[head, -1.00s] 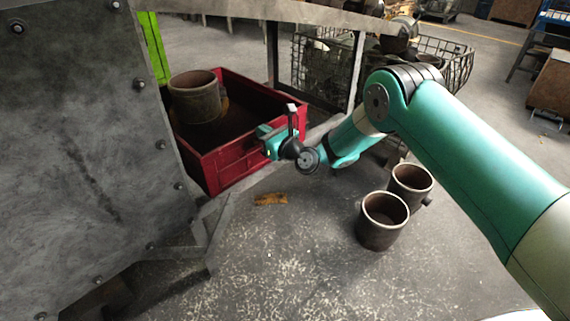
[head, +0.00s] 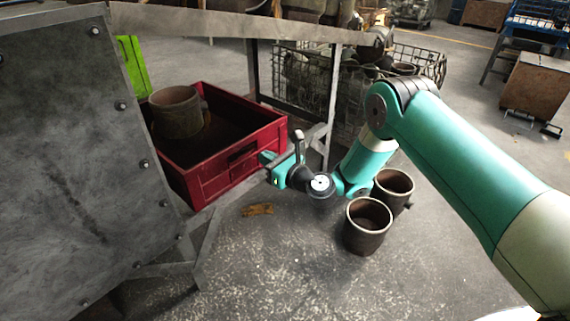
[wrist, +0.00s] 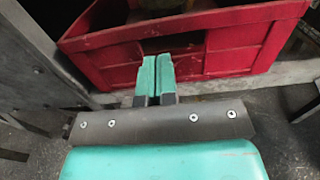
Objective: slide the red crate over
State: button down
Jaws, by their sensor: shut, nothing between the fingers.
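The red crate (head: 226,165) stands on the floor beneath the metal frame, left of centre in the head view. A rusty metal pot (head: 178,113) sits inside it. In the wrist view the crate's near wall (wrist: 190,52) spans the top of the picture. My gripper (head: 268,167) is at the crate's near right side, by its wall. In the wrist view the fingers (wrist: 155,62) are together, empty, and point at the crate's wall. I cannot tell whether the fingertips touch it.
Two rusty pots (head: 368,226) and (head: 394,188) stand on the floor right of my gripper. The metal frame's post (head: 331,115) rises behind my gripper. A large grey panel (head: 70,160) fills the left. A wire basket (head: 415,70) stands behind. The floor in front is open.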

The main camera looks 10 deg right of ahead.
jog(key=b+v, duration=0.5)
jog(key=b, duration=0.4)
jog(key=s+a+r+n+g+y+p, duration=0.1)
jog(key=s+a+r+n+g+p, duration=0.3)
jog(key=s+r+n+g, duration=0.9)
jog(key=s+d+r+n+h+p, duration=0.1)
jog(key=s+d+r+n+h, duration=0.2)
jog(key=s+n, duration=0.4)
jog(key=s+d+r+n+h+p, duration=0.1)
jog(key=s+d+r+n+h, duration=0.15)
jog(key=s+d+n, duration=0.4)
jog(key=s+d+r+n+h+p, duration=0.1)
jog(key=s+d+r+n+h, duration=0.15)
jog(key=s+n, duration=0.6)
notch_tip(320, 180, up, 36)
jog(key=p, duration=3.7)
jog(key=shift+w+d+g+h, duration=0.2)
jog(key=shift+w+g+h, duration=0.1)
jog(key=shift+r, duration=0.1)
